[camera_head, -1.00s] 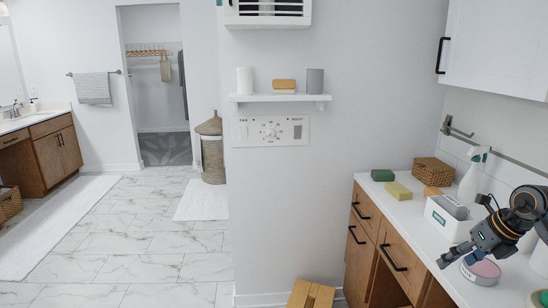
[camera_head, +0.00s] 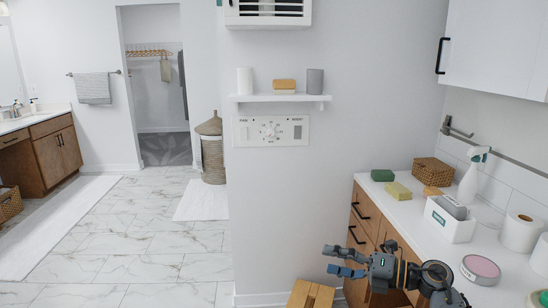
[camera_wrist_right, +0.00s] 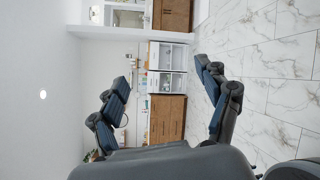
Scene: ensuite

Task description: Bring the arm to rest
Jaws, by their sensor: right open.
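My right gripper (camera_head: 335,260) is in front of the wooden counter cabinet (camera_head: 366,222), at the lower right of the head view. Its fingers point left and are spread apart, with nothing between them. The right wrist view also shows the two open fingers (camera_wrist_right: 168,98) with an empty gap and the room beyond. My right arm comes in from the lower right, in front of the counter's edge. My left gripper is not in view.
On the white counter (camera_head: 415,213) stand a green sponge (camera_head: 382,175), a yellow sponge (camera_head: 397,190), a wicker basket (camera_head: 432,170), a spray bottle (camera_head: 470,182), a white box (camera_head: 448,225), a paper roll (camera_head: 519,232) and a pink-lidded tin (camera_head: 480,269). The marble floor is open.

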